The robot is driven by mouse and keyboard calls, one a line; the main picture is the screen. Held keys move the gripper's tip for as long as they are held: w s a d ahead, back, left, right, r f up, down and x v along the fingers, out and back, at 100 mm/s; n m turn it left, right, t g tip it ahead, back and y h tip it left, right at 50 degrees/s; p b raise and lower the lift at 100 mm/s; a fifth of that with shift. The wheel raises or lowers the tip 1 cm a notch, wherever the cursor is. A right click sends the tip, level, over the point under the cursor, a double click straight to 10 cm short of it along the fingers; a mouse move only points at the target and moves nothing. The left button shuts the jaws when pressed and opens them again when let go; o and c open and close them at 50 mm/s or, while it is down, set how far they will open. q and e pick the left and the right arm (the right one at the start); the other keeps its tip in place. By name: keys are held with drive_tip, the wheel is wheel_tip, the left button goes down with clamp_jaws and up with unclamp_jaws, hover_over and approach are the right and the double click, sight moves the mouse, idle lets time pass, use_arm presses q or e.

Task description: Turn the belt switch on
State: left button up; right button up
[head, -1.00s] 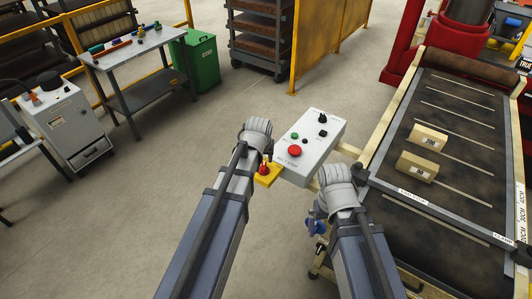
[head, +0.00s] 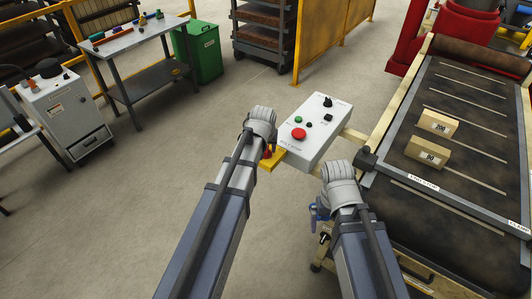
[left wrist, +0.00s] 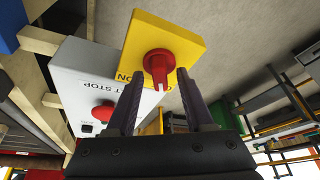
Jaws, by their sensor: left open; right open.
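The belt switch is a red rotary knob (left wrist: 158,66) on a yellow plate (left wrist: 185,42), fixed beside a grey control box (head: 318,140). In the head view the yellow plate (head: 278,160) shows just right of my left wrist, which partly covers the knob. In the left wrist view my left gripper (left wrist: 159,84) is open, with one finger on each side of the knob's handle. The handle points down in that picture. An ON label shows at the plate's left; I cannot tell whether the fingers touch the knob.
A red belt-stop button (head: 299,133) and smaller buttons are on the box's top face. The conveyor (head: 470,125) with two small cartons (head: 428,152) stands at the right. A workbench (head: 130,42) and green bin (head: 203,53) are at the back left, with open floor before them.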

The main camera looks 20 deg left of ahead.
use_arm(q)
clamp_jaws()
idle(0.5)
